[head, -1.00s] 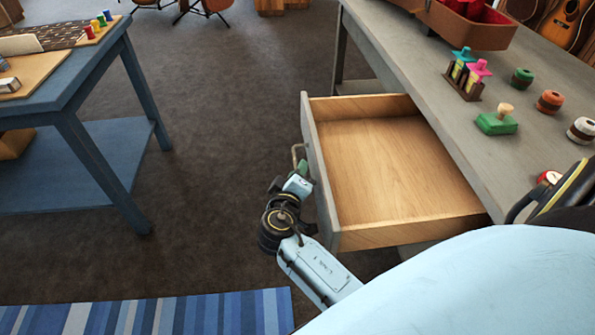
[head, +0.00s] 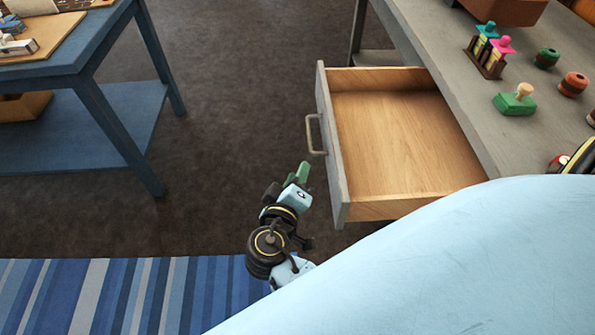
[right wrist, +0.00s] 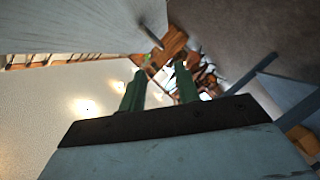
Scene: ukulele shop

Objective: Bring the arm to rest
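My right gripper (head: 290,180) is in front of the open drawer, below and left of its metal handle (head: 311,135), and apart from it. In the right wrist view its two green fingers (right wrist: 160,85) stand apart with nothing between them. The drawer (head: 390,140) is pulled out of the grey workbench (head: 450,75) and looks empty inside. My left gripper is not in view.
A green stamp-like block (head: 514,104), coloured spools (head: 573,84) and a small rack (head: 485,60) stand on the workbench. A blue table (head: 75,68) is at the left. A striped rug (head: 110,295) lies below. Dark floor between is clear.

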